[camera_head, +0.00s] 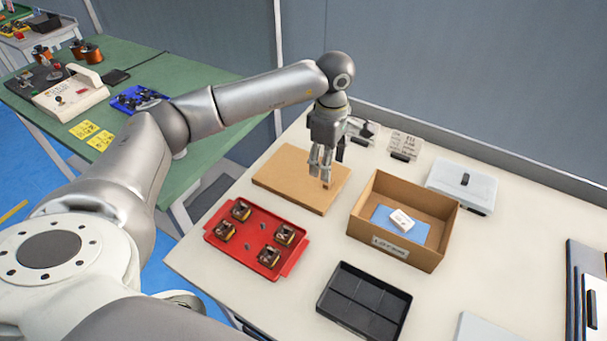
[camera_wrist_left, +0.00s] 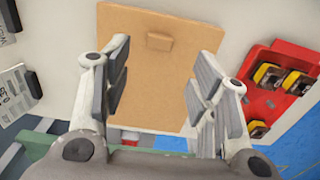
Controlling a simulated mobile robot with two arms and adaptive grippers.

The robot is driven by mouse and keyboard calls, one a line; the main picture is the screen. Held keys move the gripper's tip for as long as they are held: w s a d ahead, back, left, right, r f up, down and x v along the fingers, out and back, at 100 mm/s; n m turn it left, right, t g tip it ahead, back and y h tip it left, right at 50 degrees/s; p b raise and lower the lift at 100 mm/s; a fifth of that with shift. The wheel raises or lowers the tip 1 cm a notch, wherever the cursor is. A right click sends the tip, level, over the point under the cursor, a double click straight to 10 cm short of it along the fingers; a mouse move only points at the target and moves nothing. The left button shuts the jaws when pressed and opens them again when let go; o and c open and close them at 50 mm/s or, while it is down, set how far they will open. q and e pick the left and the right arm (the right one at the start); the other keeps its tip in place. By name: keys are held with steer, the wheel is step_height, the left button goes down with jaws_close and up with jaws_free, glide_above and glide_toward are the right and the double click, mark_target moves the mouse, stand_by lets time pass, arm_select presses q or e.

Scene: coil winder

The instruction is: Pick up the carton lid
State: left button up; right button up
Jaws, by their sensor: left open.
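The carton lid (camera_head: 287,177) is a flat brown board lying on the white table, left of the open carton (camera_head: 388,251). In the left wrist view the lid (camera_wrist_left: 150,80) fills the middle, with a small raised brown block (camera_wrist_left: 159,41) on it. My left gripper (camera_head: 321,178) is over the lid's right part, pointing down. In the wrist view its two fingers (camera_wrist_left: 160,85) are spread apart with nothing between them, and the block shows beyond the fingertips. The height of the fingertips above the lid is hard to tell. My right gripper is not in view.
A red tray (camera_head: 228,247) with several coils sits in front of the lid. The carton holds a blue sheet and a white packet. A black divided tray (camera_head: 338,312) is at the front, and a grey lidded box (camera_head: 447,184) stands behind the carton.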

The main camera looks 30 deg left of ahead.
mark_target(302, 174)
arm_select(q)
steer(key=shift+w+d+f+p, duration=0.1)
steer(key=shift+f+p, duration=0.25)
steer(key=shift+f, duration=1.15)
steer(key=shift+w+f+p, duration=0.1)
steer(key=shift+f+p, duration=0.25)
steer(key=shift+f, duration=1.1)
steer(key=shift+s, duration=0.1)
steer(key=c, duration=1)
steer(key=shift+r, duration=0.1)
